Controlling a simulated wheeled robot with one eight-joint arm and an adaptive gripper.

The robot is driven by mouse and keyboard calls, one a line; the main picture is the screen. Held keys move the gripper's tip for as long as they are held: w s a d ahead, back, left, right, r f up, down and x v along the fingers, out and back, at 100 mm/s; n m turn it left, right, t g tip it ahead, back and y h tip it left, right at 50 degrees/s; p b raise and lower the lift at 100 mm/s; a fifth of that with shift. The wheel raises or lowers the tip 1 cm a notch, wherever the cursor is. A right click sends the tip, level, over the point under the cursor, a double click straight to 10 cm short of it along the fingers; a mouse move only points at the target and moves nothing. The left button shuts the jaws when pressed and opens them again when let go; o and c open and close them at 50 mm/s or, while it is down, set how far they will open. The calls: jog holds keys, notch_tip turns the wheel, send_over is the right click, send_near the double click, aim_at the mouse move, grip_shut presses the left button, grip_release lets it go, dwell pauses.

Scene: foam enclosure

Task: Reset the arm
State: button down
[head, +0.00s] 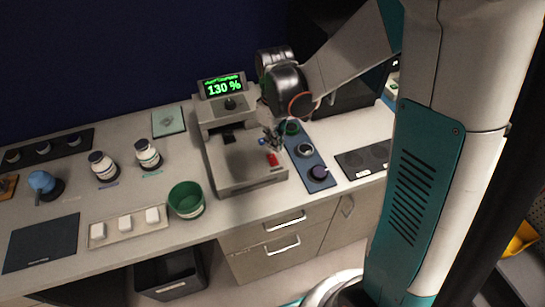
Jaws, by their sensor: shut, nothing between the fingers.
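My arm comes in from the right of the head view and reaches over the counter. My gripper (275,140) hangs above the right part of a grey machine (240,181), pointing down. The gripper is small here and partly shaded; its fingers look closed with nothing held. The machine has a lit green display (222,86) reading 130 % and a red button (272,160) on its base, just below the gripper. I cannot tell whether the fingers touch the machine.
A blue panel with round knobs (319,172) lies right of the machine. A green cup (187,200), two white bottles (148,155) and a tray of white blocks (99,233) stand left. A dark mat (40,243) lies front left. A dark bin (168,278) is below the counter.

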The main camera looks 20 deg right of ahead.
jog(key=s+r+m+t+b, duration=0.3)
jog(key=s+b, duration=0.1)
jog(key=s, duration=0.3)
jog(key=s+r+m+t+b, duration=0.3)
jog(key=s+r+t+b, duration=0.1)
jog(key=s, duration=0.4)
